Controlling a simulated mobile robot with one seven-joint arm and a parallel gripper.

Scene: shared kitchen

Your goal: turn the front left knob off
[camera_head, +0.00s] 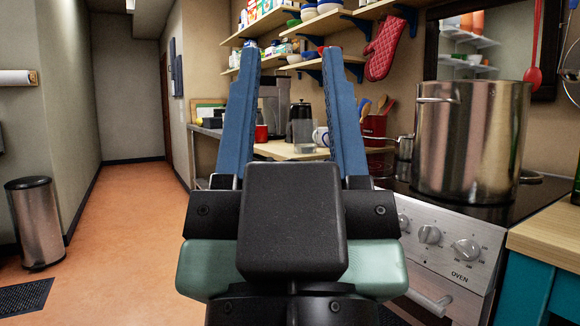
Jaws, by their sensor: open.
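My gripper (291,50) is open and empty, its two blue fingers pointing up and away from me in the middle of the view. To its right is a stove with a white front panel (448,262). Several silver knobs sit on the panel: a left one (403,221) close beside my gripper's body, a middle one (430,235), and a right one (466,249) above the word OVEN. My gripper may hide more of the panel to the left. I cannot tell which knob is the front left one. No finger touches a knob.
A large steel pot (470,145) stands on the dark cooktop (545,195), with a small pan (403,147) behind it. A wooden counter with teal sides (548,240) borders the stove at right. A trash can (35,222) stands left; the orange floor (125,215) is open there.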

